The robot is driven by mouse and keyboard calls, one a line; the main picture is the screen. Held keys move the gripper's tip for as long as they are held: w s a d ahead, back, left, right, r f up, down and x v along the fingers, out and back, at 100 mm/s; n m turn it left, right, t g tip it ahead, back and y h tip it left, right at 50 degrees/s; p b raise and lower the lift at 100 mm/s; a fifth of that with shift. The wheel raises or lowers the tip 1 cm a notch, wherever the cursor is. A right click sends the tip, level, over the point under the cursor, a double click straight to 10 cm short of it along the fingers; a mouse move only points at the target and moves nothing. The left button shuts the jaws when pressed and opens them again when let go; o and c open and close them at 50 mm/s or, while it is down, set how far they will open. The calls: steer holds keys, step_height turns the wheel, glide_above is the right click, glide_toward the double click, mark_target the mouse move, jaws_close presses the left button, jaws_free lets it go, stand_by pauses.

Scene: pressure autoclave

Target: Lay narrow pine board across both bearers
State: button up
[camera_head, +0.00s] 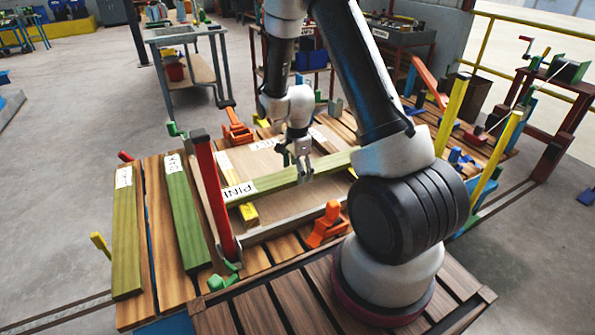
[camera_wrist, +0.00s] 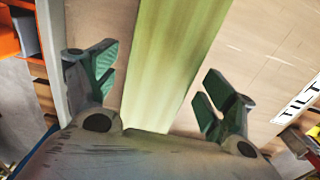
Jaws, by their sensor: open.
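The narrow pine board (camera_head: 275,183) is yellow-green with a white label reading "PINE" at its left end. It lies across the middle of the work area in the head view. One yellow bearer (camera_head: 249,213) passes under its labelled end. A small yellow piece (camera_head: 352,173) shows near its right end; I cannot tell whether it is the second bearer. My gripper (camera_head: 297,167) is open above the right half of the board. In the wrist view the board (camera_wrist: 172,65) runs between the two spread green fingers of my gripper (camera_wrist: 157,80), with gaps on both sides.
Two green labelled boards (camera_head: 127,245) (camera_head: 187,220) lie on the slatted table at left. A red upright bar (camera_head: 213,195) stands beside the pine board's left end. Orange clamps (camera_head: 326,225) (camera_head: 237,130) sit front and back. Yellow posts (camera_head: 452,115) rise at right.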

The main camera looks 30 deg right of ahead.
steer(key=s+r+n+t, duration=0.1)
steer(key=s+r+n, duration=0.35)
steer(key=r, duration=0.95)
steer(key=s+r+n+t, duration=0.1)
steer(key=s+r+n, duration=0.3)
steer(key=r, duration=0.9)
steer(key=s+r+n+t, duration=0.1)
steer(key=s+r+n, duration=0.2)
steer(key=s, duration=0.5)
steer(key=s+r+n+t, duration=0.1)
steer(key=s+r+n, duration=0.3)
steer(key=s, duration=0.5)
steer(key=shift+d+r+n, duration=0.2)
steer(key=shift+r+n, duration=0.1)
steer(key=shift+n, duration=0.95)
